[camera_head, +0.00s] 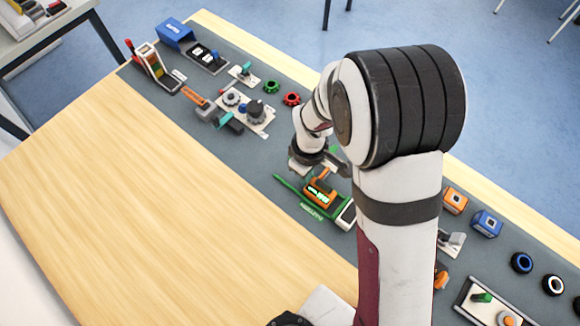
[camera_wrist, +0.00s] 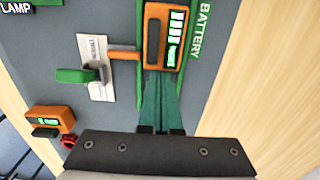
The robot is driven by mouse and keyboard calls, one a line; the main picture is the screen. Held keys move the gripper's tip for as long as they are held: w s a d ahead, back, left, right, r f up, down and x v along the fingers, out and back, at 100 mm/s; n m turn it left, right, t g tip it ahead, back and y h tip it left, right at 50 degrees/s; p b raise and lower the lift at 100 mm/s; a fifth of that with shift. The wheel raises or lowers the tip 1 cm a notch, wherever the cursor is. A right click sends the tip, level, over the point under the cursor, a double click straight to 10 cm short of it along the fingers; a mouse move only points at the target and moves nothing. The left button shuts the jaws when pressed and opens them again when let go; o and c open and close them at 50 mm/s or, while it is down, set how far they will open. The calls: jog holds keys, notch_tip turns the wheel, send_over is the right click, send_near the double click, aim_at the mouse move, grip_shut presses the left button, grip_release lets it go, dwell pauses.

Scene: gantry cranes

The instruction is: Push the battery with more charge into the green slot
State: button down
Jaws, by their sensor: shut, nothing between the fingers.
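An orange battery (camera_head: 320,190) with several lit green bars lies between green rails beside the BATTERY label; it also shows at the top of the wrist view (camera_wrist: 163,40). The green slot (camera_head: 288,186) is this green-edged holder, and its rail runs along the battery's right in the wrist view (camera_wrist: 194,62). A second orange battery (camera_wrist: 48,118), with fewer green marks, is at lower left in the wrist view.
A white plate (camera_wrist: 96,85) with a green lever is left of the battery in the wrist view. Orange (camera_head: 455,200) and blue (camera_head: 487,222) blocks stand right of my arm. Gears and a blue box (camera_head: 175,33) are farther back. The wooden tabletop (camera_head: 160,200) is clear.

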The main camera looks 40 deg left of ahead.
jog(key=shift+d, duration=0.95)
jog(key=shift+a, duration=0.65)
notch_tip(320, 180, up, 7)
